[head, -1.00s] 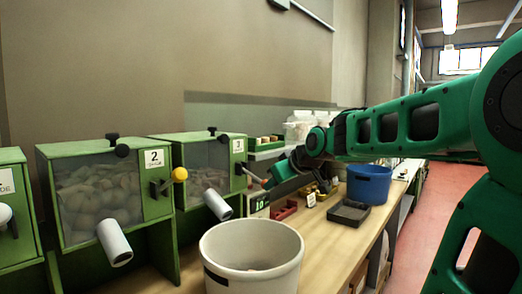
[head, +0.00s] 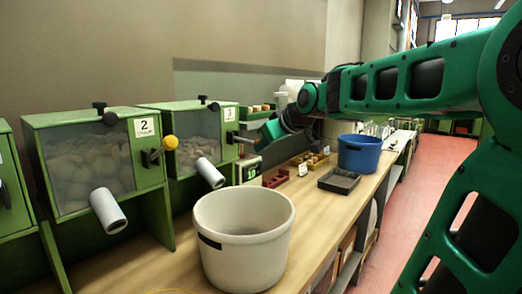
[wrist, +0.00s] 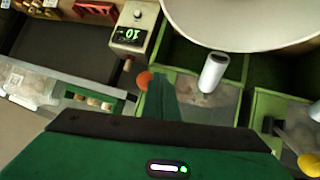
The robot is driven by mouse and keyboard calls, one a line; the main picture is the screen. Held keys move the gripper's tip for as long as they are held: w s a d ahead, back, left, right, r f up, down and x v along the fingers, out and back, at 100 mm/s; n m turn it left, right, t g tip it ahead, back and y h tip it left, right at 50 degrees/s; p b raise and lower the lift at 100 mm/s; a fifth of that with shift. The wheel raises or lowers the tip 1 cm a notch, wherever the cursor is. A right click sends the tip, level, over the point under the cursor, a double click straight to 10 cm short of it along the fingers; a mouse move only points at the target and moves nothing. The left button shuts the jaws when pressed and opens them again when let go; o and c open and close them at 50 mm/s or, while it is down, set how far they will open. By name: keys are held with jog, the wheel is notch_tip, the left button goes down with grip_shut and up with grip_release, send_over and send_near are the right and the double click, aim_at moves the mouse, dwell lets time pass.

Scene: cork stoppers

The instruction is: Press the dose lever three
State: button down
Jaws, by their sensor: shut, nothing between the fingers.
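The green dispenser marked 3 (head: 228,119) stands on the bench, with cork stoppers behind its clear front and a white spout (head: 210,173). Its dark lever (head: 243,139) sticks out from the right side. In the wrist view the lever's orange knob (wrist: 144,80) shows just beside the tip of my gripper (wrist: 160,85). My gripper, shut and empty, also shows in the head view (head: 263,140), at the lever's end. I cannot tell whether it touches the knob. The large white bucket (head: 245,205) stands in front of the dispensers.
Dispenser 2 (head: 90,160) with a yellow lever knob (head: 170,142) stands to the left. A scale with a lit green display (wrist: 128,37) is beside dispenser 3. A blue bucket (head: 363,155) and a dark tray (head: 339,181) stand farther along the bench.

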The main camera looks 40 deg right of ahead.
jog(key=s+a+f+v, duration=0.1)
jog(key=v, duration=1.1)
jog(key=shift+s, duration=0.3)
jog(key=shift+f, duration=0.15)
jog(key=s+f+m+g, duration=0.2)
jog(key=s+f+g, duration=0.15)
jog(key=f, duration=0.55)
jog(key=s+f+m+g, duration=0.2)
jog(key=s+f, duration=0.3)
jog(key=f, duration=0.5)
jog(key=s+a+f+m+g, duration=0.3)
jog(key=s+f+m+g, duration=0.1)
jog(key=s+f, duration=0.7)
jog(key=shift+s+a+g+y, duration=0.15)
jog(key=shift+s+g+y, duration=0.15)
jog(key=shift+s+g, duration=0.55)
jog(key=shift+w, duration=0.1)
